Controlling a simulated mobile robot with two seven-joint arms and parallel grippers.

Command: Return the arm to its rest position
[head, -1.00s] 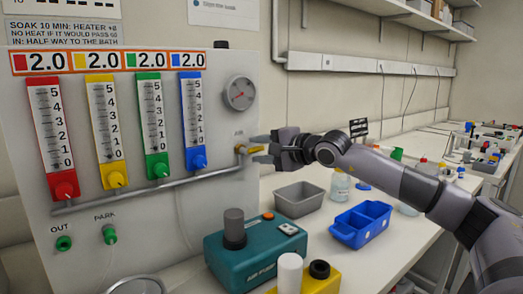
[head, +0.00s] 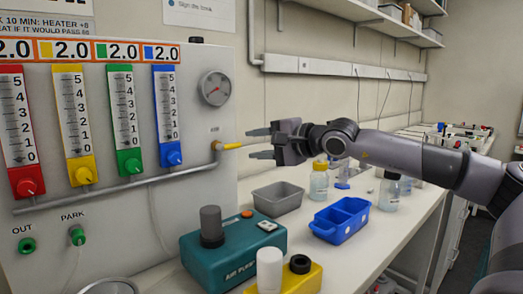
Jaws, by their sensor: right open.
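My right arm comes in from the right edge. My right gripper (head: 262,144) is open and empty, pointing left. It is in the air over the bench, just right of the yellow-handled valve (head: 231,145) at the end of the grey pipe. A small gap shows between the fingertips and the yellow handle. My left gripper is not in the picture.
Below the gripper stand a grey tray (head: 278,199), a blue bin (head: 341,221), a teal air pump (head: 232,251) and a yellow block (head: 307,279). Bottles (head: 319,182) stand under the arm. The flowmeter panel (head: 120,215) is at left. A shelf (head: 365,23) hangs above.

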